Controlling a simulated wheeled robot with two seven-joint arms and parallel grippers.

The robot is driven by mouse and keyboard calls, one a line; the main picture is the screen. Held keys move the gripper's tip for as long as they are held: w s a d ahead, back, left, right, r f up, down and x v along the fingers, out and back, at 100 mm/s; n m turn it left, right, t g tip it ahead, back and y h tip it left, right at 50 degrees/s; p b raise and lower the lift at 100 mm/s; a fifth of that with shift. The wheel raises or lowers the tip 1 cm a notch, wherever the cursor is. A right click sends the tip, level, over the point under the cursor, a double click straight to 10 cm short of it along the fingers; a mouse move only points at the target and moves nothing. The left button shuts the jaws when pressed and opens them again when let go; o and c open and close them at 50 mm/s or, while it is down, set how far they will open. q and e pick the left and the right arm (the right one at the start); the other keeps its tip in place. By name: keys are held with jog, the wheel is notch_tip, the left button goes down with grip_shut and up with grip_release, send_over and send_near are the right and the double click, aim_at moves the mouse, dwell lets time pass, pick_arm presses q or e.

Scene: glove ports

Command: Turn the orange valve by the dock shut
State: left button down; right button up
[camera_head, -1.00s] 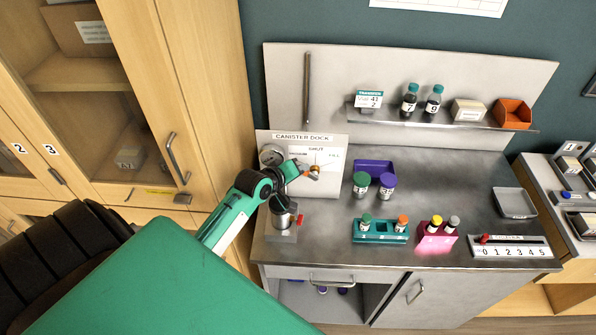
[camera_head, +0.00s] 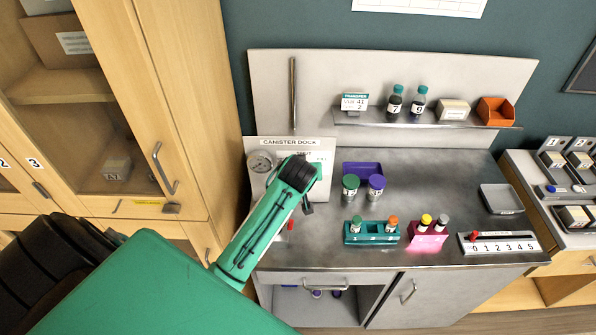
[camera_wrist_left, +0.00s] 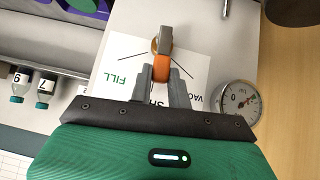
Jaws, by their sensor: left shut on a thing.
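The orange valve (camera_wrist_left: 161,66) shows in the left wrist view as a short orange handle on a greyish-brown knob, in front of the white label of the canister dock (camera_head: 252,148). My left gripper (camera_wrist_left: 163,78) is shut on this handle, one grey finger on each side. The handle lies over the label's middle, toward the partly covered word "SH…". "FILL" reads to the left of it and "VAC…" to the right. My right gripper is in neither view.
A round pressure gauge (camera_head: 262,162) sits beside the label. Green-lidded (camera_head: 350,186) and purple-lidded (camera_head: 376,187) jars, a teal rack (camera_head: 371,238) and a magenta rack (camera_head: 428,239) stand right of my arm. A wooden cabinet (camera_head: 190,120) is at the left.

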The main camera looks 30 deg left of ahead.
pick_arm(q)
jog(key=shift+w+d+m+y, duration=0.1)
jog(key=shift+d+m+y, duration=0.2)
jog(key=shift+y, duration=0.1)
jog(key=c, duration=1.3)
grip_release()
jog(key=b+v, duration=0.4)
jog(key=v, duration=0.9)
jog(key=shift+r, duration=0.4)
